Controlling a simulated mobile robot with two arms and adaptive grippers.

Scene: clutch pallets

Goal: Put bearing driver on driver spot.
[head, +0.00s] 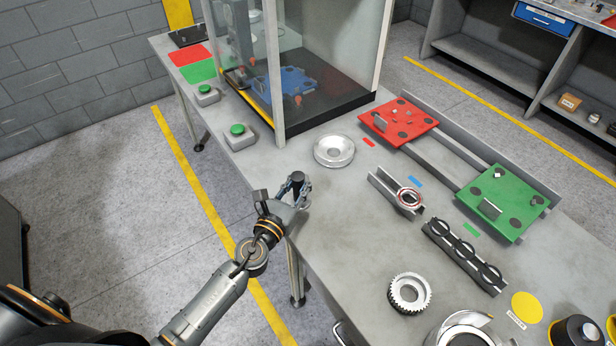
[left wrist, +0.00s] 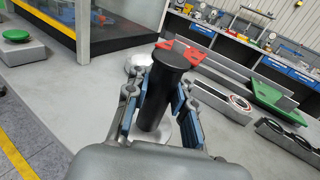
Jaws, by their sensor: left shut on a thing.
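My left gripper (head: 297,190) is shut on the bearing driver (head: 298,178), a black cylinder with a wider round top. It is held above the near left edge of the grey table. In the left wrist view the driver (left wrist: 158,92) stands slightly tilted between the blue-padded fingers of the left gripper (left wrist: 152,108); its lower end is partly hidden. The driver spot (head: 526,306) is a flat yellow disc with a small label on the table at the lower right, well apart from the gripper. Nothing stands on it. My right gripper is not in view.
A silver disc (head: 334,151) lies beyond the gripper. A bearing in a holder (head: 398,194), a black rack (head: 464,255) and a toothed ring (head: 409,293) lie between gripper and spot. Red (head: 399,123) and green (head: 503,203) pallets sit behind. The table's front left is clear.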

